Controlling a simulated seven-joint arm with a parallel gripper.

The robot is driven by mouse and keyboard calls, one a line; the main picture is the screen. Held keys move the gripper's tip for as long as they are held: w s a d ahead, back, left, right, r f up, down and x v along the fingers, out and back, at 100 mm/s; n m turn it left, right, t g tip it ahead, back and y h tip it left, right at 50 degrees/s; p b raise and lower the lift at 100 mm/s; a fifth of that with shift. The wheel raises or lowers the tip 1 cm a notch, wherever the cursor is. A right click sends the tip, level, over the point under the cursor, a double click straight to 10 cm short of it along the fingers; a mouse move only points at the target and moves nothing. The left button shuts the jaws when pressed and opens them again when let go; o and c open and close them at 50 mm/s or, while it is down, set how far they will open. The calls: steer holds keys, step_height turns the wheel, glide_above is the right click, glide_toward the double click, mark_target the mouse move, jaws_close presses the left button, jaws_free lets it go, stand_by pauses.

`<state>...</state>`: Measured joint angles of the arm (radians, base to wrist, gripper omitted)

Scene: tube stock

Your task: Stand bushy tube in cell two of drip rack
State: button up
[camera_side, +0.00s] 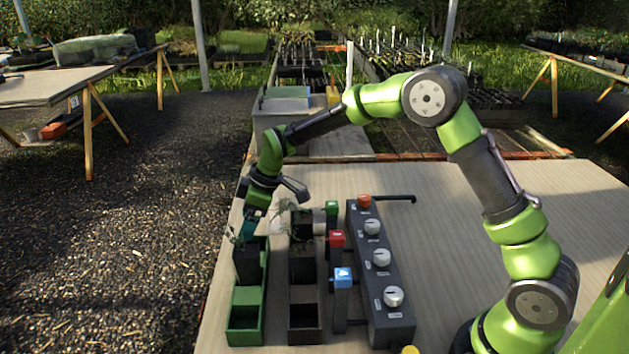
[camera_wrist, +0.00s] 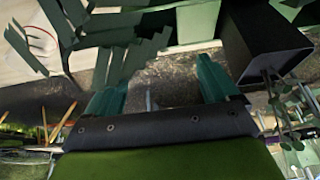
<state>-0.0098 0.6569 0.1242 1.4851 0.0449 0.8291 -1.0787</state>
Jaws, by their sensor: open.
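My gripper (camera_side: 252,212) is open and empty, its teal fingers just above the far end of the green rack (camera_side: 246,298). In the wrist view its fingers (camera_wrist: 162,88) stand wide apart with nothing between them. A dark square tube with a sparse plant (camera_side: 247,264) stands in the green rack, close below the gripper. Another dark square tube with leaves (camera_side: 302,262) stands in the dark brown rack (camera_side: 304,292). One dark tube (camera_wrist: 264,40) shows at the wrist view's upper right. I cannot tell which rack is the drip rack or which tube is bushy.
Right of the racks stands a grey box (camera_side: 384,290) with several knobs. Green (camera_side: 331,208), red (camera_side: 337,239) and blue (camera_side: 343,277) capped posts stand between them. The tabletop (camera_side: 460,230) is clear right of the box. Gravel lies past its left edge.

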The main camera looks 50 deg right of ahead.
step_height(320, 180, down, 2)
steer(key=shift+f, duration=0.1)
steer(key=v, duration=1.6)
steer(key=s+d+r+m+t, duration=0.1)
steer(key=s+m, duration=0.5)
steer(key=s, duration=0.7)
steer(key=s+d+r+m+t+h, duration=0.1)
steer(key=s+r+m+t, duration=0.1)
steer(key=s+m, duration=0.5)
steer(key=s+t, duration=0.1)
steer(key=s, duration=0.5)
steer(key=shift+d, duration=0.2)
steer(key=shift+r, duration=0.1)
